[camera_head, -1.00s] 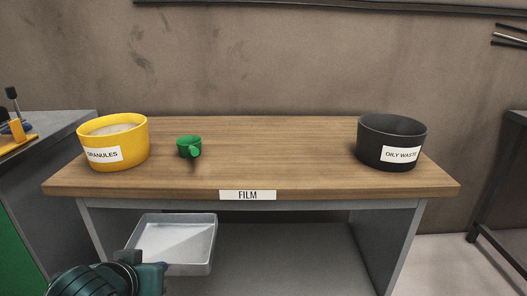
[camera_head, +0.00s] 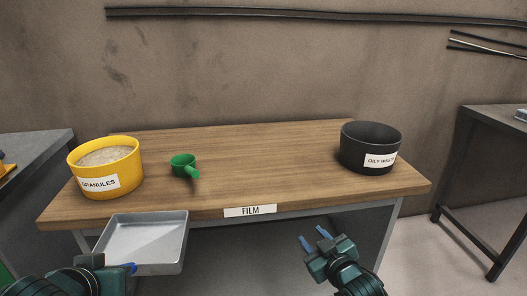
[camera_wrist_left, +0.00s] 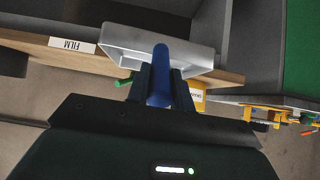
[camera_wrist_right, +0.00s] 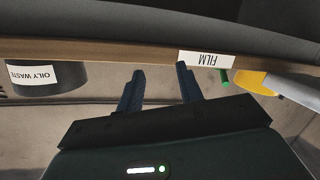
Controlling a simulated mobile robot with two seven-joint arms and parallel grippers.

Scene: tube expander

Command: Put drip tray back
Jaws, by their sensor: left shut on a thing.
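The drip tray (camera_head: 142,236) is a shallow grey metal tray in front of the bench's left front edge in the head view. It is empty and fairly level. How deep the grip goes is hidden. My right gripper (camera_head: 316,241) is open and empty in front of the bench, right of the FILM label. Its fingers stand apart in the right wrist view (camera_wrist_right: 160,85).
The wooden bench (camera_head: 260,160) carries a yellow GRANULES tub (camera_head: 106,168), a green scoop (camera_head: 184,165) and a black OILY WASTE tub (camera_head: 370,148). The bench middle is clear. A side table (camera_head: 500,125) stands right. A FILM label (camera_head: 250,211) is on the front edge.

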